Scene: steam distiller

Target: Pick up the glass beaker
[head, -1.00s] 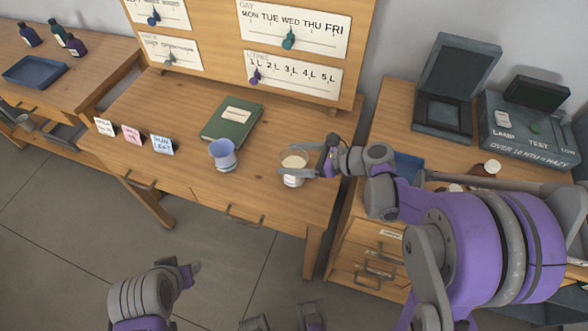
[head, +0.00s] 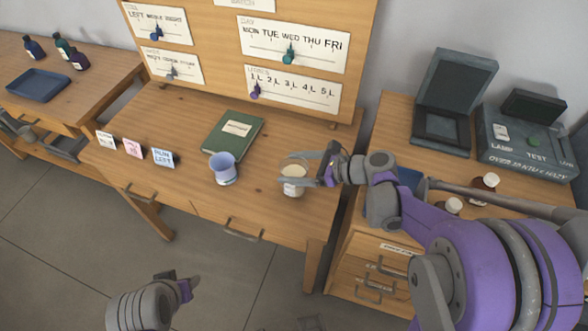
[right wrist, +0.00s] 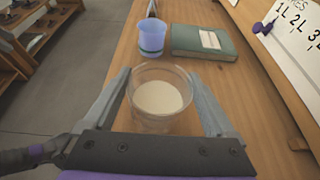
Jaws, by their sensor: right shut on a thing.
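In the right wrist view the round clear beaker (right wrist: 160,99) sits between the two grey fingers (right wrist: 162,100). My left gripper (head: 182,288) is low in the head view, away from the desk; its fingers are too unclear to judge.
A lavender cup (head: 223,168) stands left of the beaker, in front of a green book (head: 232,136). Small cards (head: 133,149) line the left front edge. A board with sliders (head: 293,90) rises behind. Brown bottles (head: 484,188) stand on the right cabinet.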

